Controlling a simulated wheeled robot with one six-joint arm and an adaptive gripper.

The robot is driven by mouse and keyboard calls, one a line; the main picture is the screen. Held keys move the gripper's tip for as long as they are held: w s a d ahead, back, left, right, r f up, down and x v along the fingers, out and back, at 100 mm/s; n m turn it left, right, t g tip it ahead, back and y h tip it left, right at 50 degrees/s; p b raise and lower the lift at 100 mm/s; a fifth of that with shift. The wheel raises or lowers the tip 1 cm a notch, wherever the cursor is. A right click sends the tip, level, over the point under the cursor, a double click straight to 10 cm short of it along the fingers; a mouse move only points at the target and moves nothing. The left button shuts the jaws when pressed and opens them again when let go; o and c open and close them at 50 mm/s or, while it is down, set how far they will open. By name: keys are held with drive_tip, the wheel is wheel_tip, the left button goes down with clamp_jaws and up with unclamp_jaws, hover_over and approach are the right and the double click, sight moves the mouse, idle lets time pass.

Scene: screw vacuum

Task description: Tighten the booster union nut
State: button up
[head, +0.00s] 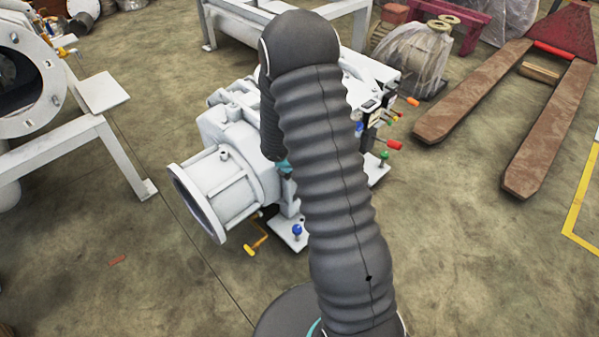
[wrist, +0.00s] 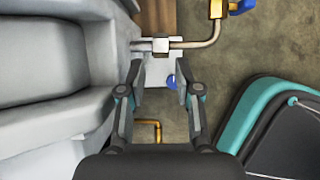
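In the wrist view my gripper (wrist: 160,72) is open, its two fingers apart with nothing between the tips. A light, blocky fitting (wrist: 161,45), which looks like the union nut, sits on a thin bent metal pipe (wrist: 205,42) just beyond the fingertips. I cannot tell the height gap between them. The pale pump body (wrist: 50,70) fills the left of the wrist view. In the head view the white pump machine (head: 215,125) stands on the floor, partly covered by my arm. My gripper and the fitting are hidden there behind my arm.
A brass fitting (wrist: 216,10) with a blue handle (wrist: 242,6) joins the pipe. A blue knob (head: 297,231) and a yellow crank (head: 256,243) stick out low on the pump. Pallet-truck forks (head: 548,130) lie at right. Floor at front left is mostly clear.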

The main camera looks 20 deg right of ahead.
drive_tip(key=shift+v, duration=1.8)
drive_tip(key=s+a+r+m+g, duration=0.1)
drive_tip(key=s+r+m, duration=0.2)
drive_tip(key=s+m, duration=0.25)
drive_tip(key=s+r+m+g, duration=0.2)
drive_tip(key=s+r+m, duration=0.1)
drive_tip(key=s+m, duration=0.3)
drive_tip(key=s+a+r+m+t+y, duration=0.1)
drive_tip(key=s+a+r+m+t, duration=0.1)
drive_tip(key=s+r, duration=0.3)
drive_tip(key=s+a+r+m+t+y, duration=0.2)
drive_tip(key=s+a+r+m, duration=0.3)
drive_tip(key=r, duration=0.7)
drive_tip(key=s+a+r+m+t+y, duration=0.2)
drive_tip(key=s+r, duration=0.3)
drive_tip(key=r, duration=0.3)
drive_tip(key=shift+a+m+t, duration=0.4)
drive_tip(key=shift+a+m, duration=0.35)
drive_tip(key=shift+a, duration=0.1)
drive_tip(key=shift+r, duration=0.15)
